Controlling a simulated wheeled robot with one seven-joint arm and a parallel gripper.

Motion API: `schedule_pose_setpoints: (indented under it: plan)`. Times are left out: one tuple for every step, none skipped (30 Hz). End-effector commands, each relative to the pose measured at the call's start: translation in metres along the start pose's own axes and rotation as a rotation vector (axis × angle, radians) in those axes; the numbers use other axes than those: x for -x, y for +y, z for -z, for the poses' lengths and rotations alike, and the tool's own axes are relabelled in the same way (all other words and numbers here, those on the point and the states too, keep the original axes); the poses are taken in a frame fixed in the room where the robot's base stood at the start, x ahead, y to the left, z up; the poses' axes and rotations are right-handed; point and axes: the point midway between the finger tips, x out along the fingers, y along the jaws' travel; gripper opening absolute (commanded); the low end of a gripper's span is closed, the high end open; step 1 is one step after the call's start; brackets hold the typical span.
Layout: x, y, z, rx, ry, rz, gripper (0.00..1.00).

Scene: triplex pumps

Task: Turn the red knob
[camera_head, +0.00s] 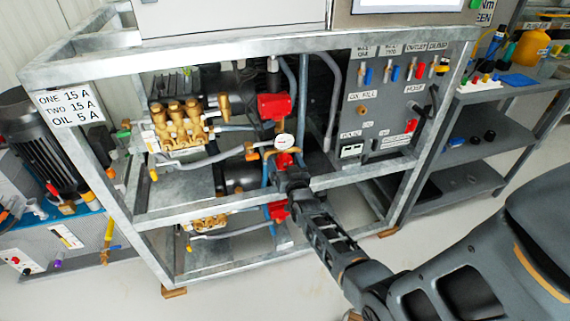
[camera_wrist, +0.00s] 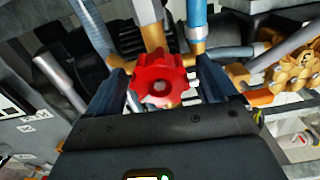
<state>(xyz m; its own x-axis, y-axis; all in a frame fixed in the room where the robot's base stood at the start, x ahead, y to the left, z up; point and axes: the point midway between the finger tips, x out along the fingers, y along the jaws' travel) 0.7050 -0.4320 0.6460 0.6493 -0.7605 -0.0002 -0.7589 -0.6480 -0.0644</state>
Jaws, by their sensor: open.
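The red knob (camera_wrist: 160,80) is a lobed wheel, face on in the middle of the wrist view. My gripper (camera_wrist: 162,85) is open, with one dark finger to the left of the knob and one to the right. The knob sits between the fingers; I cannot tell whether either touches it. In the head view my gripper (camera_head: 286,178) is at the pump frame, just below a round white gauge (camera_head: 285,141). A red part (camera_head: 285,159) shows just above the gripper there, partly hidden by it.
Metal frame bars (camera_head: 235,208) run around the pumps. Another red part (camera_head: 275,105) is above the gauge, and one more (camera_head: 278,210) is below the gripper. Brass pump fittings (camera_head: 178,120) are at left. A grey panel with small levers (camera_head: 385,95) is at right.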

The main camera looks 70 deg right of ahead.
Motion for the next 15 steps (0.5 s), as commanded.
schedule_pose_setpoints:
  plan:
    - [0.0001,0.0000,0.0000,0.000,0.000,0.000,0.86]
    - [0.0001,0.0000,0.0000,0.000,0.000,0.000,0.83]
    - [0.0002,0.0000,0.0000,0.000,0.000,0.000,0.79]
    - [0.0002,0.0000,0.0001,0.000,0.000,0.000,0.76]
    - [0.0002,-0.0001,0.0000,0.000,0.000,0.000,0.73]
    - [0.0003,-0.0001,0.0000,0.000,0.000,0.000,0.70]
    - [0.0003,-0.0001,0.0000,0.000,0.000,0.000,0.67]
    - [0.0003,0.0000,0.0000,0.000,0.000,0.000,0.64]
    - [0.0003,-0.0001,0.0000,0.000,0.000,0.000,0.60]
    - [0.0003,-0.0001,0.0001,0.000,0.000,0.000,0.57]
    - [0.0003,0.0000,0.0001,0.000,0.000,0.000,0.54]
    - [0.0003,0.0000,0.0001,0.000,0.000,0.000,0.51]
    - [0.0003,0.0000,0.0001,0.000,0.000,0.000,0.48]
    - [0.0003,0.0000,0.0001,0.000,0.000,0.000,0.45]
    - [0.0003,0.0000,0.0000,0.000,0.000,0.000,0.41]
